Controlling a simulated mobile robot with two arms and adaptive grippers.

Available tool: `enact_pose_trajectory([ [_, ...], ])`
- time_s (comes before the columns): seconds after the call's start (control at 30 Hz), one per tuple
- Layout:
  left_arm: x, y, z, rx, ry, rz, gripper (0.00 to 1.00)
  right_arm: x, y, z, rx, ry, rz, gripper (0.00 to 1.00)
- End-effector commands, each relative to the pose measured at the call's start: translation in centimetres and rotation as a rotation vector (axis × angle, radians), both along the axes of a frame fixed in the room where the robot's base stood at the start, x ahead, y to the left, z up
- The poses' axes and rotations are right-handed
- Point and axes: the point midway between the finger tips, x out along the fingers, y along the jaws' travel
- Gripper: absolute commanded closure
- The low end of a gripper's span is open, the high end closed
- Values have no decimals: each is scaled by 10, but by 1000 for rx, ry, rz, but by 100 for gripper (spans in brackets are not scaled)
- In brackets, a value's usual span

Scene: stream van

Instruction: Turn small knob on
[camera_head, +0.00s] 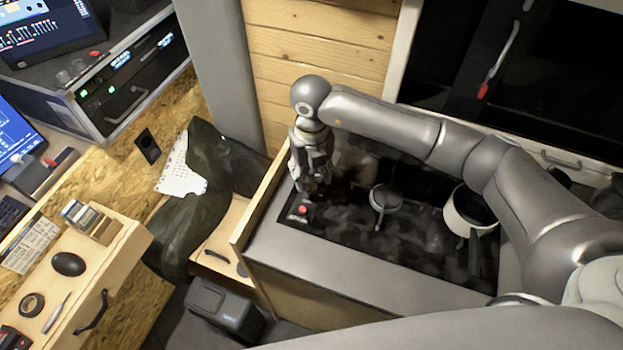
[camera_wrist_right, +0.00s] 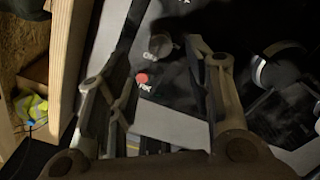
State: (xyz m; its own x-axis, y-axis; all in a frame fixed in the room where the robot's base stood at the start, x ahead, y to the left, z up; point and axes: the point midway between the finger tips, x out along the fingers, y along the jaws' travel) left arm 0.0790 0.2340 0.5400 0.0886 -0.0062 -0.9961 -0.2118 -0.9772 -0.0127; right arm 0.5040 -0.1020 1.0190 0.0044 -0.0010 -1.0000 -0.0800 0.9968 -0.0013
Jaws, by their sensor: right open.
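The black stove top (camera_head: 350,222) lies on the counter in the head view. At its left end is a small red knob or button (camera_head: 303,210), which also shows in the right wrist view (camera_wrist_right: 142,78). A round grey knob (camera_wrist_right: 160,46) sits just beyond the red one in the wrist view; in the head view my gripper seems to hide it. My right gripper (camera_head: 314,188) points down over the left end of the stove. Its fingers are open, and in the wrist view both knobs appear between them. Contact cannot be told. My left gripper is not in view.
A small pan (camera_head: 385,198) and a white pot (camera_head: 470,212) with a dark handle stand on the stove to the right. A wooden edge board (camera_head: 262,205) rises left of the stove. The grey counter front (camera_head: 330,265) is clear.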

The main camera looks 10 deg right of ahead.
Motion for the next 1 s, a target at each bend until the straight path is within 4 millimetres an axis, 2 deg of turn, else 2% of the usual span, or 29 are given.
enact_pose_trajectory([
  [0.03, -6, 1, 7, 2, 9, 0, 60, -1, 0, -8, -1, 5, -2, 53],
  [0.13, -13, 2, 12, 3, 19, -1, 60, -1, -1, -25, -1, 4, -2, 53],
  [0.3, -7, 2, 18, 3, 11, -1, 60, 0, 0, -47, 0, 2, -2, 53],
  [0.5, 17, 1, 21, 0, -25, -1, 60, 0, 0, -56, 0, 0, 0, 53],
  [0.7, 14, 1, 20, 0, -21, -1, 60, 1, 0, -56, 0, -1, 0, 53],
  [1.0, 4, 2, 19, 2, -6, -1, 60, 1, 0, -56, 0, 0, 0, 92],
])
